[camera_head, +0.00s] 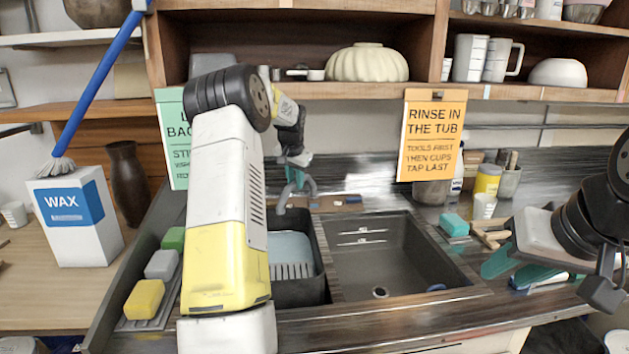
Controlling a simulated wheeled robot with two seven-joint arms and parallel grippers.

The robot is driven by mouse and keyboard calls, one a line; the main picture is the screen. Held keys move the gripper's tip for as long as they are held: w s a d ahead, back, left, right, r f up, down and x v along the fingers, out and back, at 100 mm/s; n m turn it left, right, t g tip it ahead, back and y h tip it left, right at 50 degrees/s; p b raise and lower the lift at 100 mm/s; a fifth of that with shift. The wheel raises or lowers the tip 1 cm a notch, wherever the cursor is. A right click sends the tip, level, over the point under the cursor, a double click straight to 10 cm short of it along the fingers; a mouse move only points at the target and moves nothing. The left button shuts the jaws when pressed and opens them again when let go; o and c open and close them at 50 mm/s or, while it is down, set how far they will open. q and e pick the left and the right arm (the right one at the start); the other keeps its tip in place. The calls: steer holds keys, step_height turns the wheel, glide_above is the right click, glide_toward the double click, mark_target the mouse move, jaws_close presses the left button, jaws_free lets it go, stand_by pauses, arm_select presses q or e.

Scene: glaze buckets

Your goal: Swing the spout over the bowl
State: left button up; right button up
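The grey curved spout (282,203) stands behind the sink, with its end over the back of the left basin. My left gripper (295,178), with teal fingertips, is right at the spout's upper part. My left arm hides part of it, and I cannot tell whether the fingers touch or grip the spout. The left basin (316,285) holds something pale blue and ridged. My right gripper (514,266) is at the right, over the counter, with its teal fingers apart.
Yellow, grey and green sponges (144,299) lie left of the sink. A WAX box (75,222) and dark vase (127,182) stand further left. A teal sponge (454,225), cups and brushes crowd the right counter. An orange sign (430,138) hangs above the right bowl.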

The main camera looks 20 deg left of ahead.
arm_select(q)
jaws_close()
stand_by(1.1)
